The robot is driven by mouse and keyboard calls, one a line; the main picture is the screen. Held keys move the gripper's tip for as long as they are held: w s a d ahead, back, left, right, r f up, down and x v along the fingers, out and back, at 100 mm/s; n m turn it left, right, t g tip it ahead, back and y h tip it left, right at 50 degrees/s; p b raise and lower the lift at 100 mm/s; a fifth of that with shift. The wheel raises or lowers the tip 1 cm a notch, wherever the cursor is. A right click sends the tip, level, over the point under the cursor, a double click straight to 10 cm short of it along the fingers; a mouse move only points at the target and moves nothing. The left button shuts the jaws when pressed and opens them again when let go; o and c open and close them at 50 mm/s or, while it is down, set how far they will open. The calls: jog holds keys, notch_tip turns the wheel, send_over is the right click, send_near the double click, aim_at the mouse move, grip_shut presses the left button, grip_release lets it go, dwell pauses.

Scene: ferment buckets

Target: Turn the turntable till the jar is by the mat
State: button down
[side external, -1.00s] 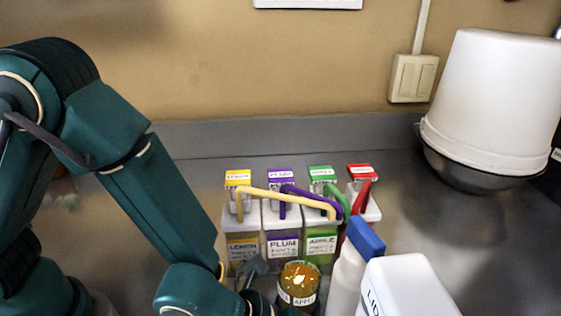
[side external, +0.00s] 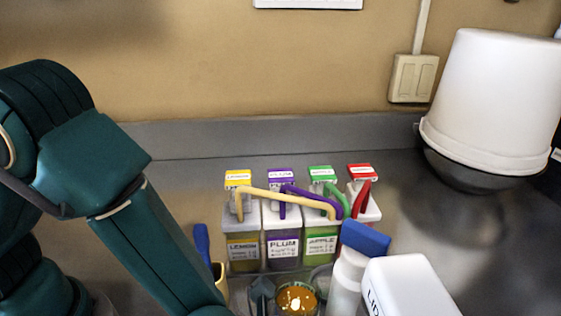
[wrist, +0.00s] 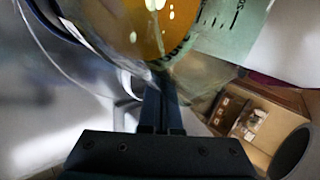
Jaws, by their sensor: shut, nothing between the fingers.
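The jar (side external: 297,299) holds amber stuff and stands at the bottom edge of the side view, its lower part cut off. In the wrist view an amber round shape, likely the jar (wrist: 150,25), fills the top. A clear curved rim (side external: 320,274) around the jar may belong to the turntable; most of it is out of frame. My gripper (wrist: 153,85) is shut and empty, its fingers pointing towards the amber shape; contact cannot be told. In the side view a dark grey tip, likely my gripper (side external: 262,289), is just left of the jar. I cannot identify the mat.
Lemon (side external: 241,240), plum (side external: 282,242) and apple (side external: 321,240) containers stand behind the jar, with a red-lidded one (side external: 365,205). A blue-topped bottle (side external: 347,282) and white container (side external: 405,285) are right. A white bucket (side external: 490,95) is far right.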

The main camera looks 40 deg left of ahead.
dwell(0.4)
jog(key=shift+v, duration=2.55)
jog(key=shift+s+a+n+g, duration=0.3)
jog(key=shift+n+g, duration=0.2)
jog(key=shift+n, duration=0.2)
jog(key=a+r+n, duration=0.1)
jog(key=n, duration=0.1)
jog(key=a+n+g, duration=0.1)
jog(key=a+n, duration=0.1)
jog(key=a+r+n, duration=0.1)
jog(key=shift+s+a+r+n+g, duration=0.25)
jog(key=shift+s+r+n+g, duration=0.05)
jog(key=shift+r+n, duration=0.1)
jog(key=s+a+r+n+y, duration=0.1)
jog(key=a+r+n+y, duration=0.1)
jog(key=a+n, duration=0.7)
jog(key=s+a+r+n+t+y, duration=0.1)
jog(key=a+r+n+y, duration=0.2)
jog(key=a+n, duration=0.6)
jog(key=a+r, duration=0.2)
jog(key=a, duration=0.1)
jog(key=shift+s+a+r, duration=0.15)
jog(key=shift+s+a, duration=0.2)
jog(key=shift+s, duration=0.05)
